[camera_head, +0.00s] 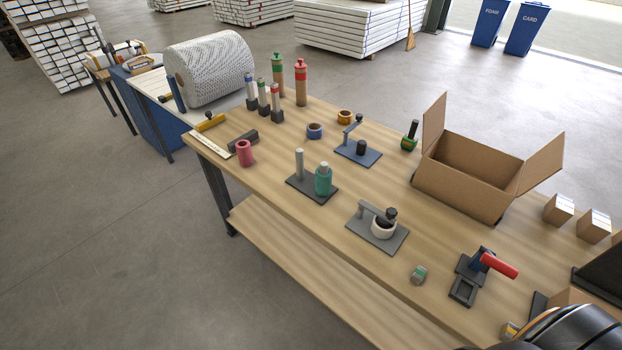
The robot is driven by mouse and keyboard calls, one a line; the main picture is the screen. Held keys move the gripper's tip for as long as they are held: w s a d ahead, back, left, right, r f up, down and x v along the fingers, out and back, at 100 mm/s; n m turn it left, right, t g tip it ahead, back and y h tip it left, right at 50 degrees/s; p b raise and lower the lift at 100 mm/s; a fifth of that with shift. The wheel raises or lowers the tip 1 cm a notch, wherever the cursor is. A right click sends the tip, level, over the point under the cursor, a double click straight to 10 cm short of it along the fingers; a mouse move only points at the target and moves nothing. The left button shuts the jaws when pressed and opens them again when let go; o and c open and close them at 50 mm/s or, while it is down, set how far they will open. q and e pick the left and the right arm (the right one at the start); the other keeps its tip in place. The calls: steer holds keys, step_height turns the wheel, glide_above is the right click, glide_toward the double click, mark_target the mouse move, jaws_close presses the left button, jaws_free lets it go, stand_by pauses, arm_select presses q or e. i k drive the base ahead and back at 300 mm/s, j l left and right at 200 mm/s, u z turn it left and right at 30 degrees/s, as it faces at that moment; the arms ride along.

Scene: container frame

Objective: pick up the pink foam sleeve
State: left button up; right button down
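A pink foam sleeve (245,152) stands upright on the wooden table (222,180), close to its left front edge. It is a short cylinder with a hole in its top. A dark stapler-like tool (243,139) lies just behind it. Neither of my grippers shows in this view. A dark rounded part at the bottom right corner looks like a piece of my own arm. Nothing touches the sleeve from above.
A post on a dark base (299,165) with a teal cylinder (323,180) stands to the sleeve's right. An open cardboard box (455,188) stands farther right. Bare wood lies between sleeve and post.

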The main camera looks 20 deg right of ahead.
mark_target(245, 153)
steer(key=z, duration=0.4)
steer(key=i+j+z, duration=0.5)
steer(key=j, duration=0.4)
steer(key=i+j+z, duration=0.15)
steer(key=i+j, duration=0.15)
steer(key=i+j+z, duration=0.2)
steer(key=j, duration=0.5)
steer(key=i, duration=0.05)
